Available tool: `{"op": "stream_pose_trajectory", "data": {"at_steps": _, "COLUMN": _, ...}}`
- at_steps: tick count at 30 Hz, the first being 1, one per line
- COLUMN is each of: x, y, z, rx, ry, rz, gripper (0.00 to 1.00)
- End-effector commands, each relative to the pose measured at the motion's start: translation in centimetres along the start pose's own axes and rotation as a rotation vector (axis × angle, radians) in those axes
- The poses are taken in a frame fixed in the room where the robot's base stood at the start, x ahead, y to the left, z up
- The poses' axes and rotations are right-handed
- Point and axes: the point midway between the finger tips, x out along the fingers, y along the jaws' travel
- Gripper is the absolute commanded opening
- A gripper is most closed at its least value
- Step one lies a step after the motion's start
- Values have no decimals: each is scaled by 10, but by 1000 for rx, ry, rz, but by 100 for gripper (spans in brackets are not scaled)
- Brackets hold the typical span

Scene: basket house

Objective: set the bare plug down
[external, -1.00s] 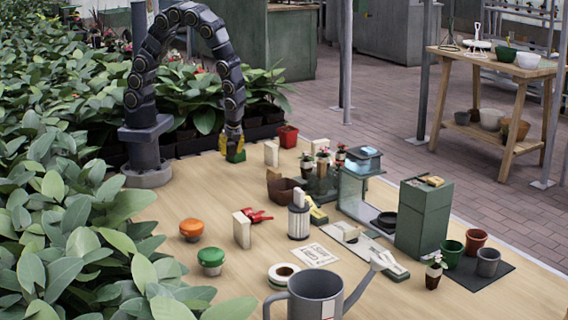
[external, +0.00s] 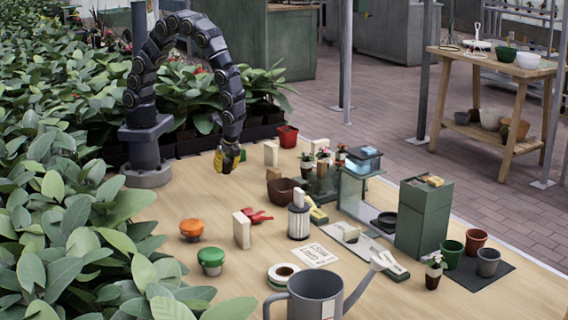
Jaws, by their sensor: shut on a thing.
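My gripper (external: 228,162), with yellow fingers, hangs low over the far left part of the wooden table, pointing down. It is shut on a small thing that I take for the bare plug. The plug is almost fully hidden by the fingers, and its shape cannot be made out. I cannot tell whether it touches the tabletop.
A red pot (external: 288,136) stands behind right of my gripper, with a cream block (external: 271,154) nearer. A brown bowl (external: 279,192) lies further right. Leafy plants (external: 60,190) border the table's left. Bare wood (external: 200,190) lies in front of my gripper.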

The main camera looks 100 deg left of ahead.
Motion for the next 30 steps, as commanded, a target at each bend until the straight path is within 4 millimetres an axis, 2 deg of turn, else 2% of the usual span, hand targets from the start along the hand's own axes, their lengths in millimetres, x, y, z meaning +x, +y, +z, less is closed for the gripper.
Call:
{"op": "stream_pose_trajectory", "data": {"at_steps": 3, "x": 16, "y": -8, "z": -19, "rx": 0, "ry": -6, "rz": 4, "gripper": 2}}
{"op": "stream_pose_trajectory", "data": {"at_steps": 9, "x": 30, "y": -17, "z": -42, "rx": 0, "ry": -6, "rz": 3, "gripper": 2}}
{"op": "stream_pose_trajectory", "data": {"at_steps": 16, "x": 35, "y": -21, "z": -52, "rx": 0, "ry": -4, "rz": 2, "gripper": 2}}
{"op": "stream_pose_trajectory", "data": {"at_steps": 23, "x": 62, "y": -21, "z": -63, "rx": 1, "ry": -4, "rz": 2, "gripper": 2}}
{"op": "stream_pose_trajectory", "data": {"at_steps": 30, "x": 63, "y": -21, "z": -64, "rx": 0, "ry": -2, "rz": 1, "gripper": 2}}
